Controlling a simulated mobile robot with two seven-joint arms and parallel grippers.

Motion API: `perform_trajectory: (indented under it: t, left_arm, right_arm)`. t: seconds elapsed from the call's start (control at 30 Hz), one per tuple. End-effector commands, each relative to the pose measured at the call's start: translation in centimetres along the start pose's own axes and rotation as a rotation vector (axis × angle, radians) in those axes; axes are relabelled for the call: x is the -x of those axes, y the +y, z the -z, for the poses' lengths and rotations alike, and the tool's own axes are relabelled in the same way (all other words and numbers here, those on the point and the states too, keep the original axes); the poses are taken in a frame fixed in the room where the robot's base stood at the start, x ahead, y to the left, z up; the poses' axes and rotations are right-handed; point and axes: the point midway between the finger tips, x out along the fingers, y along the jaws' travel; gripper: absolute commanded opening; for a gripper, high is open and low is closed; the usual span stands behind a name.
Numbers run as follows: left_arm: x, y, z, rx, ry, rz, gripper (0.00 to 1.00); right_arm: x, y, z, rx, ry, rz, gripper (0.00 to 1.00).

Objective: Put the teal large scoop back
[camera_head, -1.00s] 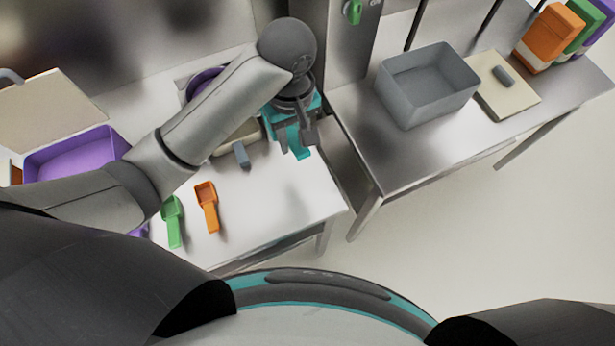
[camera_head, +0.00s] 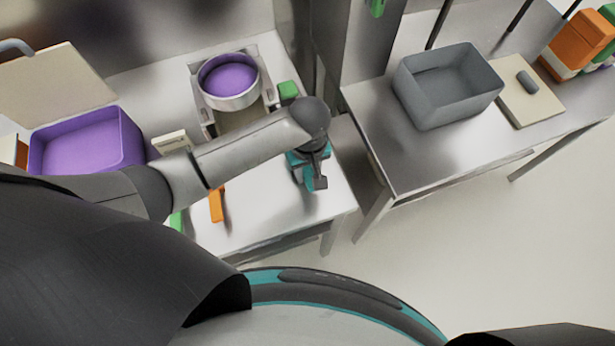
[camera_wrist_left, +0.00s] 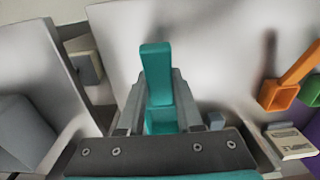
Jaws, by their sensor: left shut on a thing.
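The teal large scoop (camera_wrist_left: 157,75) shows between the fingers of my left gripper in the left wrist view, with its handle pointing away from the wrist. My left gripper (camera_head: 314,178) is shut on it, above the right part of the white table in the head view. There the scoop (camera_head: 298,168) is mostly hidden by the gripper. An orange scoop (camera_head: 216,203) and a green scoop (camera_head: 176,220) lie on the table, partly covered by my left arm. The orange scoop also shows in the left wrist view (camera_wrist_left: 278,95). My right gripper is not in view.
A purple bin (camera_head: 128,140) stands left. A grey bin (camera_head: 405,98) and a cutting board (camera_head: 545,108) are on the right table. A gap separates the tables.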

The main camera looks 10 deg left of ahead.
Motion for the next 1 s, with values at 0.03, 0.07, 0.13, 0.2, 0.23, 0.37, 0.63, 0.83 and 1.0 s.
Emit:
perform_trajectory:
  t: [0.03,0.07,0.13,0.2,0.23,0.37,0.63,0.83,1.0]
  left_arm:
    - [-0.9,0.0,-0.1,-0.001,-0.001,0.003,0.00]
    - [-1.4,0.0,-0.1,0.000,-0.001,0.003,0.00]
    - [-2.4,0.0,-0.1,0.000,-0.001,0.003,0.00]
    - [-3.0,0.0,-0.1,0.000,0.000,0.001,0.00]
    - [-3.2,0.0,0.0,0.000,0.000,0.002,0.00]
    - [-3.2,0.0,0.0,-0.001,0.001,0.000,0.00]
    - [-3.6,0.0,-0.1,0.000,0.000,0.000,0.00]
    - [-3.5,0.0,0.0,0.000,0.000,0.001,0.56]
    - [-3.5,0.0,0.0,0.000,0.000,0.001,0.64]
  right_arm:
    - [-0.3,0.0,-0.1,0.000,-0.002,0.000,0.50]
    - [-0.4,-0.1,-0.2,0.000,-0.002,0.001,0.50]
    - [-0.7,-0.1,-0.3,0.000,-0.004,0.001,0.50]
    - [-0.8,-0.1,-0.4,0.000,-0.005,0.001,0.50]
    - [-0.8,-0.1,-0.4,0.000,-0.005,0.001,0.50]
    - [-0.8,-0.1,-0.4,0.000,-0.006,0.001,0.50]
    - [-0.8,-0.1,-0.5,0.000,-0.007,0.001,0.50]
    - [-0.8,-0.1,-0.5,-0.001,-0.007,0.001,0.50]
    - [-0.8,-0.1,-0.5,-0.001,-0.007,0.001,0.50]
